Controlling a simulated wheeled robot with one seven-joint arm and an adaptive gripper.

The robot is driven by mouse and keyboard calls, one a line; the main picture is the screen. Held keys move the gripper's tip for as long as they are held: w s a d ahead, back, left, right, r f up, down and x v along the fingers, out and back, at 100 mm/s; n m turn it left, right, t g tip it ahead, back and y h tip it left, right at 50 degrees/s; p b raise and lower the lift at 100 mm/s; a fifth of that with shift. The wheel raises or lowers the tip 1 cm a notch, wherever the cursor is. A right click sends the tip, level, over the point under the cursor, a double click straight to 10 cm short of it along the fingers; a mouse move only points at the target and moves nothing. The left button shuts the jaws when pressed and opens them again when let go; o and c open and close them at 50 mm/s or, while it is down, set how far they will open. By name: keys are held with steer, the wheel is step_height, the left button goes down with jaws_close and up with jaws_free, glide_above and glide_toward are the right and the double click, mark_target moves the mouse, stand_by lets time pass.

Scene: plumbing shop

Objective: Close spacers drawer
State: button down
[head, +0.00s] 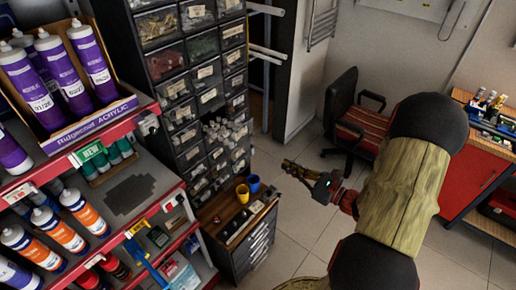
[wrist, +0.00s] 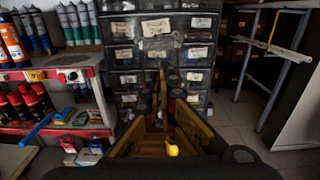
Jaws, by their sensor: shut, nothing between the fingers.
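A dark cabinet of small labelled drawers (head: 160,68) stands left of centre in the head view. One drawer (head: 222,132) at mid-height appears pulled out, with many pale small pieces showing in it. Its label is too small to read, so I cannot confirm it is the spacers drawer. My gripper (head: 290,167) is shut and empty, to the right of the cabinet and apart from it. In the wrist view the cabinet (wrist: 124,54) is straight ahead, and my gripper (wrist: 162,80) covers part of its middle columns. The pulled-out drawer is hard to make out there.
A yellow cup (head: 242,193) and a blue cup (head: 253,184) stand on a low cabinet (head: 240,262) below the drawers. A red shelf (head: 125,128) with tubes is at left. A chair (head: 345,115) and red workbench (head: 470,185) are at right. Tiled floor between is clear.

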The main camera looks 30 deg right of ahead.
glide_toward(227, 129)
steer(key=v, duration=0.5)
steer(key=shift+s+f+p, duration=0.2)
steer(key=shift+f+p, duration=0.05)
steer(key=shift+p, duration=0.1)
steer(key=b+x, duration=0.3)
steer(key=x, duration=1.1)
steer(key=shift+w+a+b, duration=0.2)
steer(key=shift+w+b, duration=0.1)
steer(key=shift+w, duration=0.25)
steer(key=shift+r, duration=0.2)
steer(key=shift+d, duration=0.1)
